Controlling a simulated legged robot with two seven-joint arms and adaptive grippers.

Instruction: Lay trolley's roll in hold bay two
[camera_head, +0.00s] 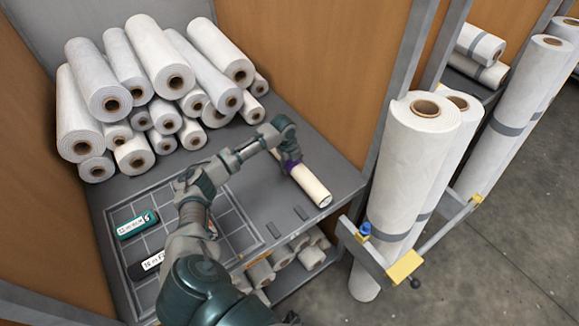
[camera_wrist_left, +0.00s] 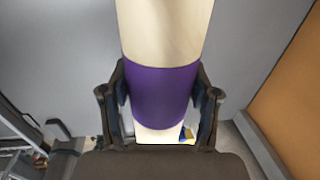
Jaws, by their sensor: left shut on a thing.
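A short cream roll (camera_head: 310,186) with a purple band is at the right part of the grey shelf (camera_head: 335,178). Its near end, with a dark core, points toward the shelf's front edge. My left gripper (camera_head: 291,164) is shut around the purple band. In the left wrist view the cream roll (camera_wrist_left: 165,30) runs between the two fingers of the left gripper (camera_wrist_left: 160,100), which press on both sides of the band. I cannot tell whether the roll touches the shelf. No marking that I can read names hold bay two. My right gripper is not in view.
White rolls (camera_head: 150,75) are piled at the shelf's back left. A gridded mat (camera_head: 235,225) carries a teal labelled item (camera_head: 137,224). Tall upright rolls (camera_head: 405,165) stand in a yellow-cornered frame (camera_head: 405,267) at right.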

